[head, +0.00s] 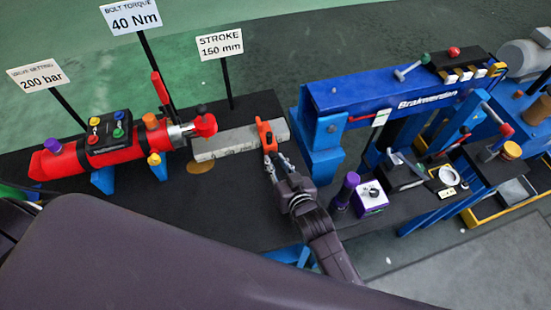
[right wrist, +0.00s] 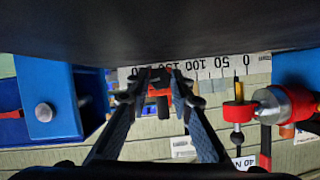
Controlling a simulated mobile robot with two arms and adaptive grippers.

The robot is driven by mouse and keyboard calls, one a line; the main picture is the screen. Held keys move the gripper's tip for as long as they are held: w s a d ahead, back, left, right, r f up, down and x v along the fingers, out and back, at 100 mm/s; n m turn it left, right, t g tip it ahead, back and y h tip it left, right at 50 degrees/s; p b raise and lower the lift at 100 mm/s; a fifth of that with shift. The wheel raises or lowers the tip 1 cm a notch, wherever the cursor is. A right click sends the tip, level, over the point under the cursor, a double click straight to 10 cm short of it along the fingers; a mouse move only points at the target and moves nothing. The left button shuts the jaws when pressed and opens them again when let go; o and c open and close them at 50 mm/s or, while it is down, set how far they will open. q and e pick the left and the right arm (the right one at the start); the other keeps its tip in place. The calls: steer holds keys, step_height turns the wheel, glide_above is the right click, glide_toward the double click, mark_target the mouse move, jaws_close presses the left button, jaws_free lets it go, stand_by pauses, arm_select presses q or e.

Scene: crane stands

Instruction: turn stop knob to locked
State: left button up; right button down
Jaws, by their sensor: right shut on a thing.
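An orange-red stop (head: 265,134) straddles a light grey bar (head: 226,143) near its right part. The fingers of my right gripper (head: 271,158) are at the near side of this stop. In the right wrist view, a red piece with a dark part, which I take as the stop knob (right wrist: 160,84), sits between the two fingertips of the right gripper (right wrist: 160,98), which close on it. The fingers hide its sides, and I cannot read whether it stands at locked. My left gripper is not in view.
A red cylinder (head: 70,163) with a red rod end (head: 204,126) lies left of the bar. A blue press frame (head: 390,95) stands close to the right. Signs stand behind.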

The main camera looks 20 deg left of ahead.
steer(key=shift+m, duration=0.3)
steer(key=c, duration=1.7)
jaws_free()
steer(key=v, duration=1.2)
steer(key=shift+w+d, duration=0.1)
steer(key=shift+d, duration=0.05)
